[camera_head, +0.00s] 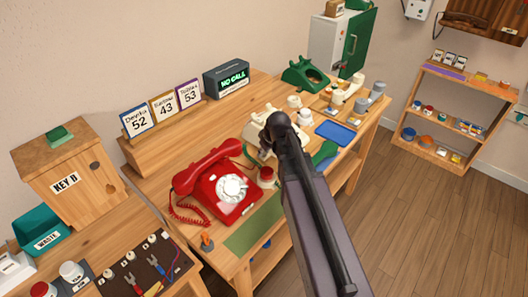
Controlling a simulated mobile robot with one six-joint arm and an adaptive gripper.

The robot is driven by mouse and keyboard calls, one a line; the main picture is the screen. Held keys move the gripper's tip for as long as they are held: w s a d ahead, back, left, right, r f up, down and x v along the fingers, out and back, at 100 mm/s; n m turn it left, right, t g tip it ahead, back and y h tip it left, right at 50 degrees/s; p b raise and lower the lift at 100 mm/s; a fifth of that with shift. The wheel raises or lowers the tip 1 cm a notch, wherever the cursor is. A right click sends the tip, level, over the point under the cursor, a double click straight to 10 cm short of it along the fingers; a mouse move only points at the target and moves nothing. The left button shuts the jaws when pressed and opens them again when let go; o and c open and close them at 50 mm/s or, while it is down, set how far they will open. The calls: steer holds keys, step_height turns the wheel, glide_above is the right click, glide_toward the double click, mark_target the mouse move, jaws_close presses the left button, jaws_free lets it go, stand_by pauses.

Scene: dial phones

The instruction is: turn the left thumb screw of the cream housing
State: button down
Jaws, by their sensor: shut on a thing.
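The cream housing (255,132) sits on the wooden bench behind the red phone, mostly covered by my dark arm. My gripper (268,146) is at the housing, at the far end of my arm, and is shut on a small part there. The fingertips are hardly visible and the arm hides much of the contact. The thumb screws are too small and too hidden to make out one by one, and I cannot see how far the left one is turned.
A red dial phone (220,186) stands left of my arm, with a red-topped jar (266,176) close by. A green mat (255,222) lies in front. A blue tray (334,132), a green phone body (306,73) and cream parts are to the right and behind.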

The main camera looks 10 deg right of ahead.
steer(key=shift+c, duration=2.4)
jaws_free()
steer(key=shift+c, duration=0.3)
step_height(320, 180, up, 5)
steer(key=p, duration=0.5)
